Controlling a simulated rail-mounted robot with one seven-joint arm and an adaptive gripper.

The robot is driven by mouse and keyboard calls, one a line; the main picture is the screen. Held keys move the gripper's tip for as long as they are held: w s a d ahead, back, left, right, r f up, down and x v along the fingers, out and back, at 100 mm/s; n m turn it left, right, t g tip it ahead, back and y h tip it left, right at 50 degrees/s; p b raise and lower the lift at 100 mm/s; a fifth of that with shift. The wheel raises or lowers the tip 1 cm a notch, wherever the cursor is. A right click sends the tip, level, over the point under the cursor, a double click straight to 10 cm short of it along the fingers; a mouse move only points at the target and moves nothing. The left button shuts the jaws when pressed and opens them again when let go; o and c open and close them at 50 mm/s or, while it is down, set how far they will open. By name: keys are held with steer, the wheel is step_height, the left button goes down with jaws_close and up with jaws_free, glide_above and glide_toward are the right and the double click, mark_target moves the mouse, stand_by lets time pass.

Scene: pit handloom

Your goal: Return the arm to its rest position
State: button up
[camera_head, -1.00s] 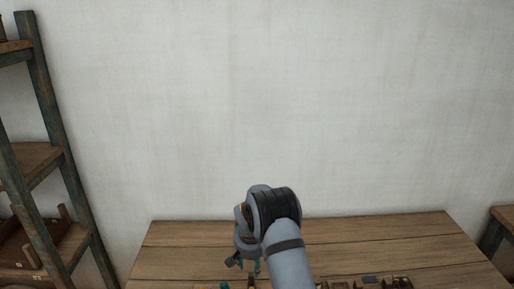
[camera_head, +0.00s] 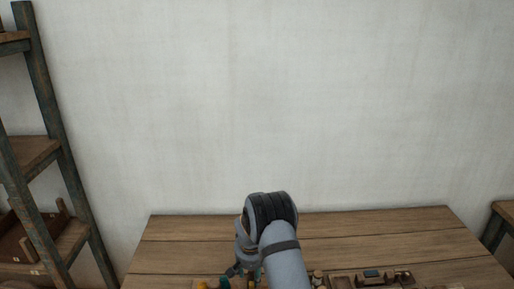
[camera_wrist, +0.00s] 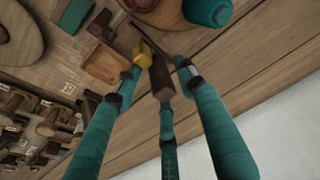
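My gripper (camera_head: 247,271) hangs at the end of my bent arm, low in the middle of the head view, over the wooden table (camera_head: 180,255). In the wrist view its teal fingers (camera_wrist: 158,68) stand apart, so it looks open. A brown handle-like piece (camera_wrist: 160,78) and a yellow piece (camera_wrist: 143,55) show between and beyond the fingertips. They look like things on the table below, but contact with the fingers cannot be told.
Small items and a wooden tray (camera_head: 345,280) lie along the table's near side. The wrist view shows a teal pot (camera_wrist: 207,10), a small wooden tray (camera_wrist: 103,64) and several labelled wooden pieces. A shelf rack (camera_head: 50,100) stands left; a pale wall (camera_head: 300,110) is behind.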

steer(key=shift+s+r, duration=0.1)
steer(key=shift+s, duration=0.45)
steer(key=shift+w, duration=0.15)
